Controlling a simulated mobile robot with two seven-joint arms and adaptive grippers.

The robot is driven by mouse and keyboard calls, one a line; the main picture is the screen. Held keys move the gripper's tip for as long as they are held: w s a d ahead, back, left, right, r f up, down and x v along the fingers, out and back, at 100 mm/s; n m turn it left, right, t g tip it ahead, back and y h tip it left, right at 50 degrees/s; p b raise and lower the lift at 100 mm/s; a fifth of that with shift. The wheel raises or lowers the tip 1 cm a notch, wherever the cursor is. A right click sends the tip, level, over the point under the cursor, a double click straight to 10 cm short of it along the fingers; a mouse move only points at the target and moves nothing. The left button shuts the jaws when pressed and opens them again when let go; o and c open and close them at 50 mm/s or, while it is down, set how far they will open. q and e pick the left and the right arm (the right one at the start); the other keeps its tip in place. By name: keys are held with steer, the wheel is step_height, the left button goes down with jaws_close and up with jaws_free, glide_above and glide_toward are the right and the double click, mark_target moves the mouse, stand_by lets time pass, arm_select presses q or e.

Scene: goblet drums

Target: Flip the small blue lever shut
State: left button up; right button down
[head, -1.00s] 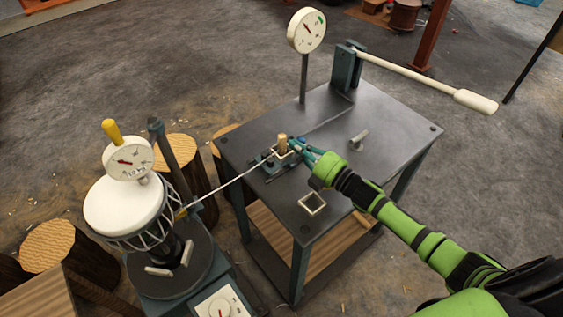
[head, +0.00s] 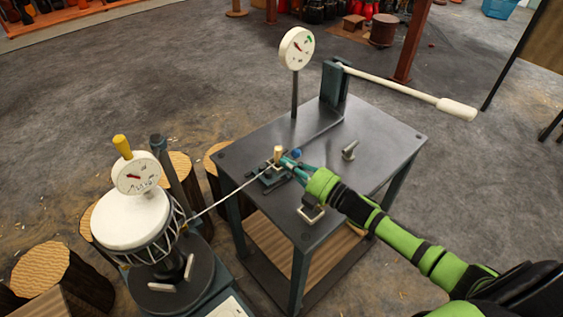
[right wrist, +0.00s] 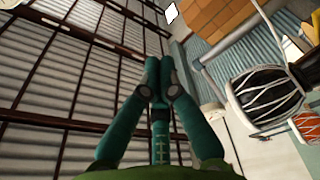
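The small blue lever (head: 296,153) shows as a blue knob on the dark clamp (head: 272,179) on the metal table (head: 375,140). A short wooden peg (head: 278,152) stands upright beside it, with a white cord running left from the clamp. My right gripper (head: 284,162) is at the clamp, its fingertips close to the peg and just in front of the blue knob. I cannot tell whether they touch. In the right wrist view the fingers (right wrist: 160,78) are together with nothing seen between them. My left gripper is not in view.
The cord runs to a white-topped drum (head: 130,222) with a dial gauge (head: 136,173). A long white-handled lever (head: 400,88) and a second gauge (head: 297,48) stand at the table's back. A square frame (head: 311,214) lies under my right forearm. A small metal post (head: 349,150) stands right.

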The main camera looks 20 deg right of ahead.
steer(key=v, duration=0.4)
steer(key=d+b+v, duration=0.1)
steer(key=v, duration=0.1)
steer(key=shift+d+f, duration=0.2)
steer(key=shift+f, duration=0.25)
steer(key=shift+s+d, duration=0.15)
steer(key=shift+s, duration=0.05)
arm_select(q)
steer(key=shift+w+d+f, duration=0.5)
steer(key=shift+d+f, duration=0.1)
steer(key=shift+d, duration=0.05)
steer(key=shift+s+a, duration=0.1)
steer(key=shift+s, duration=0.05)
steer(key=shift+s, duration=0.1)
arm_select(e)
steer(key=shift+s, duration=0.1)
